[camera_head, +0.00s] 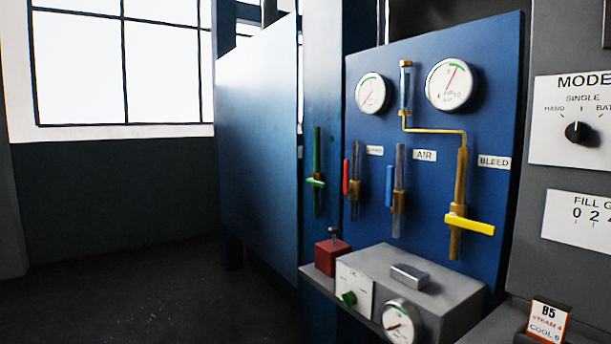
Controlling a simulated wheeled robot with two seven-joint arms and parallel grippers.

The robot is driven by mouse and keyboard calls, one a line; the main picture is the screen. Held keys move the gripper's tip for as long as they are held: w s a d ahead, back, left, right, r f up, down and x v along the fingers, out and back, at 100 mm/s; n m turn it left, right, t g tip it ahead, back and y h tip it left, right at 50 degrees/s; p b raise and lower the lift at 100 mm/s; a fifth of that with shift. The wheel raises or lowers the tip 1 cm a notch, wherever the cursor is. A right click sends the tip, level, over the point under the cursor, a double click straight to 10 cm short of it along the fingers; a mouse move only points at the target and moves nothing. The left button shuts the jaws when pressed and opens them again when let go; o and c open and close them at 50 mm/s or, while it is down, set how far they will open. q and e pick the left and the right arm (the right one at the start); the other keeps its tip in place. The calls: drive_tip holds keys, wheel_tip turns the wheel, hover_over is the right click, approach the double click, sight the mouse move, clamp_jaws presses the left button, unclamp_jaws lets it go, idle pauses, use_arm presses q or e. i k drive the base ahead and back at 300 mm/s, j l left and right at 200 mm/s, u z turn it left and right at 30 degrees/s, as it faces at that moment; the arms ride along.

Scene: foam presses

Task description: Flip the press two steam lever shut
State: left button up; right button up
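A blue valve panel (430,130) stands right of centre. A red lever (346,178) is at its left pipe, under a small label (374,150) too small to read surely; it may be the steam lever. The red lever stands upright, along its pipe. I cannot tell the press number from this view. Neither of my grippers is in view.
A grey box (425,280) with a red block (332,254), green knob (349,298) and gauge (401,322) juts out below the panel. A green lever (316,181) lies across a pipe further left. A mode panel (570,120) is at right. Floor at left is clear.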

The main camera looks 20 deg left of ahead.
sight(346, 190)
drive_tip(key=i+j+u, duration=0.15)
drive_tip(key=i+j, duration=0.3)
drive_tip(key=i+j+u, duration=0.1)
drive_tip(key=i+j, duration=0.3)
drive_tip(key=i, duration=0.25)
